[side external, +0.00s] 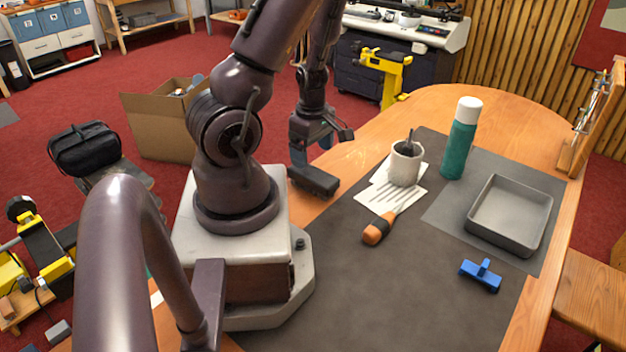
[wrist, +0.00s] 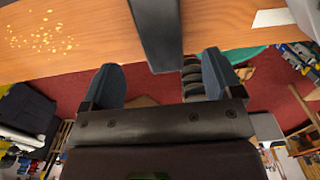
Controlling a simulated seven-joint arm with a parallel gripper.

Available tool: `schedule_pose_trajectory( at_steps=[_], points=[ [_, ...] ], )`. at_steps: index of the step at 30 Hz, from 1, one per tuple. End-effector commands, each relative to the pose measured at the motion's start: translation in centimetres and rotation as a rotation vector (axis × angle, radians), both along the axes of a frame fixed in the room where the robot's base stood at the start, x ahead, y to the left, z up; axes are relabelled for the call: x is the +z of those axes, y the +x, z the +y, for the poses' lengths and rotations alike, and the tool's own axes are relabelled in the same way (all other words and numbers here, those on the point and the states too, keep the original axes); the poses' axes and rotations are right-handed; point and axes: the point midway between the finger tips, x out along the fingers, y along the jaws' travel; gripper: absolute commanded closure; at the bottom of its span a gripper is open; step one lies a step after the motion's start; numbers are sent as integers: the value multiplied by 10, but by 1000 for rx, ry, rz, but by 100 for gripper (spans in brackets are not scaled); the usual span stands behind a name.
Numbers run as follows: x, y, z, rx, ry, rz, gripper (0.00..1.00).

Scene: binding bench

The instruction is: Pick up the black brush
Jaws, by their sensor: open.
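A long dark block (side external: 314,180), which looks like the black brush, lies at the left edge of the table by the arm's base. Its bristles cannot be made out. My gripper (side external: 313,150) is just above and behind it, pointing down, with open jaws. In the wrist view a dark bar (wrist: 157,30), likely the same brush, runs from the top edge to between the two blue-grey fingers of my gripper (wrist: 160,66). Clear gaps show on both sides, so nothing is gripped. Whether the fingers reach down beside it cannot be told.
A light cup (side external: 405,165) with a dark-handled tool stands on white papers, with an orange-handled tool (side external: 378,232) in front. A green bottle (side external: 460,140), a grey tray (side external: 541,243) and a blue piece (side external: 481,276) are farther right. The dark mat (side external: 400,300) is clear in front.

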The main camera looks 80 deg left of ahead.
Motion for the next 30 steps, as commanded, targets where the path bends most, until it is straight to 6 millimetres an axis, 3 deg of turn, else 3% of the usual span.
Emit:
schedule_pose_trajectory(
  at_steps=[10, 19, 30],
  points=[
    [-27, 0, -1, 0, -3, 0, 15],
    [-64, 0, -2, 0, -1, 0, 15],
    [-70, 1, -2, -3, -1, -1, 17]
  ],
)
